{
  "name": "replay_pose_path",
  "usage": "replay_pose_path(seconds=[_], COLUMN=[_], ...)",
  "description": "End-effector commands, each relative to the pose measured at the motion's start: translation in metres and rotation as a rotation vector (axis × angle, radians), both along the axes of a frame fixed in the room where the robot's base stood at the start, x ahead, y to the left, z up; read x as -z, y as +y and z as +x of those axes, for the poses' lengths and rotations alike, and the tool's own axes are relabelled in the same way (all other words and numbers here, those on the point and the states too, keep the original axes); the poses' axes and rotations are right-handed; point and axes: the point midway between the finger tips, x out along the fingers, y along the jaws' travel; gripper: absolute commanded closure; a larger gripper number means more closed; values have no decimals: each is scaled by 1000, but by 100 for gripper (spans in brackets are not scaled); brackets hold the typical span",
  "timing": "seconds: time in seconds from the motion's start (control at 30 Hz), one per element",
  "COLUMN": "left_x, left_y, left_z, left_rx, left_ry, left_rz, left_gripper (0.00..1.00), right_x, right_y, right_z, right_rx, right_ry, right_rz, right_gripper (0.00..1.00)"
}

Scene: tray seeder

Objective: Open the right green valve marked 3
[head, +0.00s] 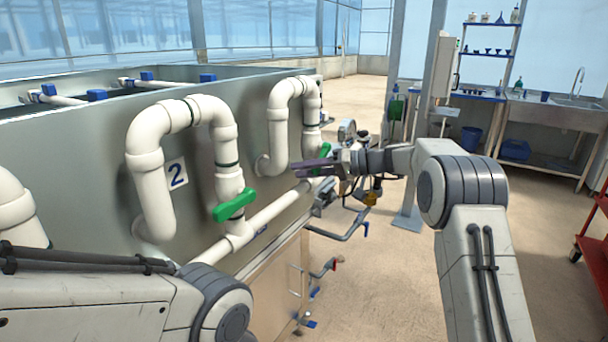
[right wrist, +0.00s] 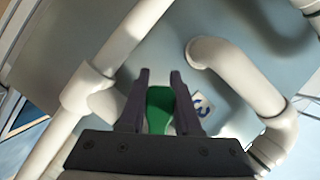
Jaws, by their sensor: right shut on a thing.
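The green valve handle (head: 321,154) is on the farther white pipe loop, partly hidden by my right gripper (head: 303,168). In the right wrist view the handle (right wrist: 160,108) stands between the two dark fingers of my right gripper (right wrist: 159,76), which are shut on it. A marker plate (right wrist: 201,103) shows partly beside the right finger; its digit is cut off by the finger. My left arm crosses the lower left of the head view, but its gripper is out of view.
A nearer white pipe loop has a green handle (head: 234,205) and a plate marked 2 (head: 177,176). The loops stand along a grey tank wall (head: 250,130). Lower pipes with blue and red handles jut out beneath.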

Motion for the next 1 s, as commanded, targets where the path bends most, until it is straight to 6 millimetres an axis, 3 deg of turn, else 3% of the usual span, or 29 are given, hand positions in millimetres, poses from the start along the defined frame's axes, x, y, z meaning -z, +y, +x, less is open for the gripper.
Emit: replay_pose_path(seconds=[0.27, 0.3, 0.37, 0.73, 1.0], left_x=[0, 0, 0, 0, 3], left_y=[0, 0, 0, 0, 0], left_z=[0, 0, 0, 0, 0], left_rx=[0, 0, 0, 0, 0], left_ry=[0, 0, 0, 0, 0], left_rz=[0, 0, 0, 0, 0], left_gripper=[50, 50, 50, 50, 50], right_x=[2, 2, 1, -1, -10], right_y=[-1, -1, -1, -4, -47], right_z=[0, 0, 0, -1, -14], right_rx=[-1, -1, -1, 1, 4], right_ry=[4, 4, 4, 1, 1], right_rz=[-2, -2, -2, -1, -1], right_gripper=[100, 57, 38, 38, 38])
